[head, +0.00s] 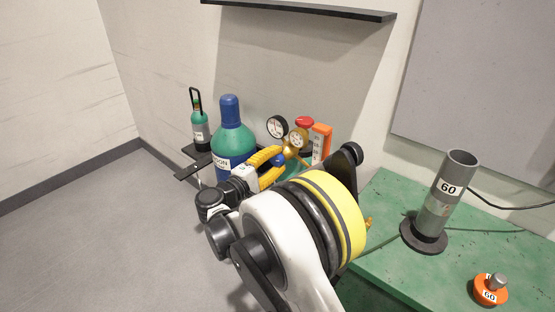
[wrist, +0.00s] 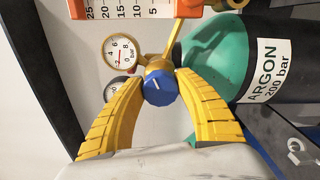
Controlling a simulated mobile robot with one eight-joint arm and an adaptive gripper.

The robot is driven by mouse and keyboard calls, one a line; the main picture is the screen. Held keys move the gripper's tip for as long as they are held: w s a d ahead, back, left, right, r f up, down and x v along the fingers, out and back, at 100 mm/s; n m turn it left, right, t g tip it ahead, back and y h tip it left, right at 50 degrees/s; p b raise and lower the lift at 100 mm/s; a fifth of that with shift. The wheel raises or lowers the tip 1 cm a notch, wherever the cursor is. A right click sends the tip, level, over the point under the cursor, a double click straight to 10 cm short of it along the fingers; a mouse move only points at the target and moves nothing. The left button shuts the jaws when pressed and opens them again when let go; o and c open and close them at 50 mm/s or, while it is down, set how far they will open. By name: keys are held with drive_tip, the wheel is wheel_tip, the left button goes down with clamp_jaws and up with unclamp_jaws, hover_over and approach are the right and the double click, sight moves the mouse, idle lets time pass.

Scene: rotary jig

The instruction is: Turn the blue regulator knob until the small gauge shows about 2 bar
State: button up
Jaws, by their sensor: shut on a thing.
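The blue regulator knob (wrist: 159,90) sits between the yellow fingers of my gripper (wrist: 161,81) in the wrist view, with a pale mark line on its face. My gripper is shut on it, one finger on each side. The small gauge (wrist: 121,52) is a white dial in a brass rim, marked in bar, above left of the knob in the wrist view. It has a red needle; its exact reading is too small to tell. The brass regulator (head: 291,152) carries the knob.
A green argon cylinder (wrist: 222,50) stands right beside the knob in the wrist view. A second gauge (wrist: 117,88) is partly hidden by a finger. An orange scale block (head: 321,141) is close by. A green bench (head: 385,280) with a grey tube (head: 447,190) stands right.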

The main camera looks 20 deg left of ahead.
drive_tip(key=o, duration=1.2)
drive_tip(key=v, duration=1.2)
drive_tip(key=shift+w+d, duration=0.1)
